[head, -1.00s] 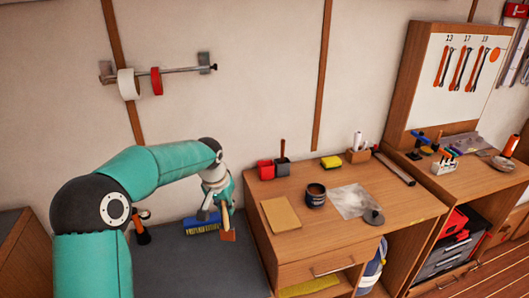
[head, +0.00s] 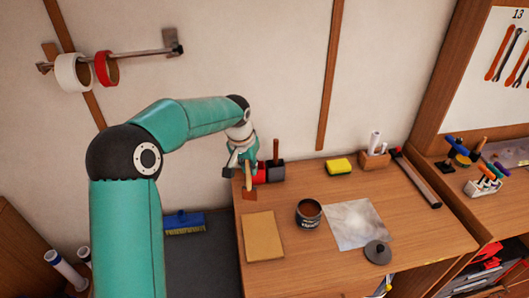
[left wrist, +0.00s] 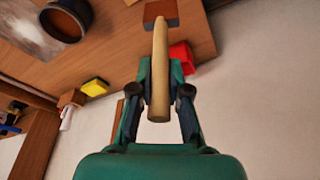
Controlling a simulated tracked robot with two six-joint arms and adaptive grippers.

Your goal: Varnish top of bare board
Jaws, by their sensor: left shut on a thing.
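The bare board (head: 262,236), a flat tan rectangle, lies on the left part of the desk top. An open dark tin (head: 308,212) with brown content stands right of it and also shows in the left wrist view (left wrist: 66,19). My left gripper (head: 246,168) is shut on the wooden handle of a brush (left wrist: 159,70). The brush's brown head (head: 249,194) points down, above the desk's back left corner and behind the board, apart from it. My right gripper is not in view.
A pale sheet (head: 350,225) and a round dark lid (head: 378,252) lie right of the tin. Red and dark holders (head: 275,172) stand close beside my gripper. A yellow sponge (head: 339,166) lies at the back.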

